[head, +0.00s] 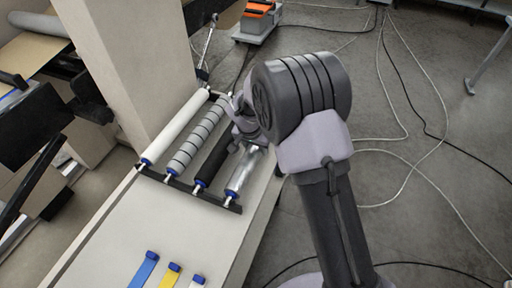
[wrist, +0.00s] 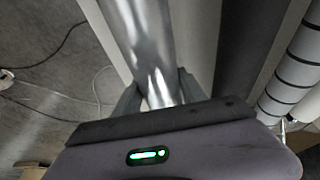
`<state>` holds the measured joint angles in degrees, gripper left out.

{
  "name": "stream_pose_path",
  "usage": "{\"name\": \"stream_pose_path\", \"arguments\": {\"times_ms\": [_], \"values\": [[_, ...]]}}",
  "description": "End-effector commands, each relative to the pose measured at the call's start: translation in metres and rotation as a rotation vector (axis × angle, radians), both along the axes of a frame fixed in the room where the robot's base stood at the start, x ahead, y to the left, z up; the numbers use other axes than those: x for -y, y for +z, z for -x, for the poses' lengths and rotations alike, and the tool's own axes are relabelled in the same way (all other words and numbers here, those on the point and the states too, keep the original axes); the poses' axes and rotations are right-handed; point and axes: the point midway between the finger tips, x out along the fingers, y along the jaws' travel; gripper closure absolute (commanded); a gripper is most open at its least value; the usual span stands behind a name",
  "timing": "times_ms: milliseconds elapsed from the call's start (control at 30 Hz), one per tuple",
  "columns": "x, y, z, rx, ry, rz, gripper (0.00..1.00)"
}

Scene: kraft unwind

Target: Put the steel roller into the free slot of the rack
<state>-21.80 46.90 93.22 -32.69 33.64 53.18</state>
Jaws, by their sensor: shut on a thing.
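The shiny steel roller (head: 243,172) lies over the rightmost place of the rack (head: 187,188), lengthwise beside the black roller. Its blue near end is at the rack's front bar; I cannot tell whether it rests in the slot or is just above it. My gripper (head: 247,138) is shut on the roller from above, and my wrist and arm hide its far part in the head view. In the wrist view my gripper (wrist: 158,96) has one finger on each side of the steel roller (wrist: 146,45).
The rack also holds a white roller (head: 178,125), a striped roller (head: 196,140) and a black roller (head: 214,158). Blue, yellow and white strips (head: 173,268) lie on the near bench (head: 135,228). A beige column (head: 135,60) stands at left. Cables cross the floor at right.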

Motion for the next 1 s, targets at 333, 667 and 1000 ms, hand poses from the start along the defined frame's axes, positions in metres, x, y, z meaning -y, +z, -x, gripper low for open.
{"name": "stream_pose_path", "arguments": {"times_ms": [333, 667, 1000], "values": [[-0.0003, 0.0003, -0.0007, 0.002, 0.000, 0.000, 1.00], [-0.0002, -0.0027, -0.0008, 0.003, 0.000, -0.001, 1.00], [-0.0003, -0.0052, -0.0007, 0.002, -0.001, 0.000, 1.00]]}}
